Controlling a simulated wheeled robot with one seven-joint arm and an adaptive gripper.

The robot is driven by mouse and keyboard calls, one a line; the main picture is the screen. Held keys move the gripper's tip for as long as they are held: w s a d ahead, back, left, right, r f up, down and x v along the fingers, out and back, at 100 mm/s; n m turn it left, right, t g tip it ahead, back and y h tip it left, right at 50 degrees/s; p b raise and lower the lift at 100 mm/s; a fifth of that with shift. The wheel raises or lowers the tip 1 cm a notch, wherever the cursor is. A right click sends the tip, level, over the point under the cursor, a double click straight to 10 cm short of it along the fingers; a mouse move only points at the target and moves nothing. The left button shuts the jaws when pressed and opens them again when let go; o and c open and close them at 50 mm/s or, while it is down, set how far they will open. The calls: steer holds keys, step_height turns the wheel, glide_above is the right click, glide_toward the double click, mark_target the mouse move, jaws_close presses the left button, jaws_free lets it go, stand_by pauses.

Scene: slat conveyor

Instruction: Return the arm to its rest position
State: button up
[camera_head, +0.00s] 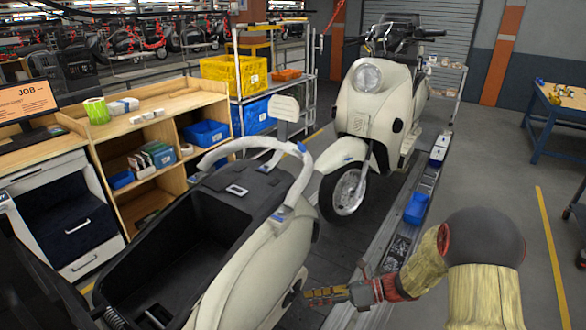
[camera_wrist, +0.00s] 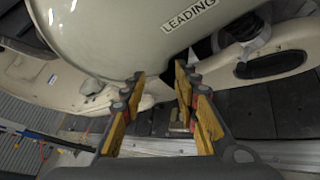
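My gripper (camera_head: 322,295) is low at the bottom centre of the head view, at the end of my arm reaching in from the right. It points left toward the side of the near cream scooter body (camera_head: 262,272). In the wrist view my gripper (camera_wrist: 161,78) has its two yellow-padded fingers apart, with nothing held between them. The cream body panel (camera_wrist: 110,40) with the word LEADING fills the top of that view, just beyond the fingertips. Whether the fingertips touch it I cannot tell.
A slat conveyor rail (camera_head: 402,222) runs beside the scooters, with a blue bin (camera_head: 416,208) on it. A second cream scooter (camera_head: 366,110) stands farther along. A wooden shelf bench (camera_head: 150,122) is at left, a blue-legged table (camera_head: 562,110) at right. Grey floor between is clear.

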steer(key=s+d+r+n+g+h, duration=0.2)
steer(key=s+r+n+h, duration=0.5)
steer(key=s+r+n, duration=0.6)
steer(key=s+d+r+n+t+h, duration=0.6)
steer(key=s+d+r+n+h, duration=0.1)
steer(key=s+d+n, duration=0.4)
steer(key=shift+s+r+n+t+h, duration=0.3)
steer(key=shift+s+r+n, duration=0.25)
steer(key=shift+r+n, duration=0.6)
steer(key=shift+f+n, duration=0.25)
steer(key=shift+f, duration=0.1)
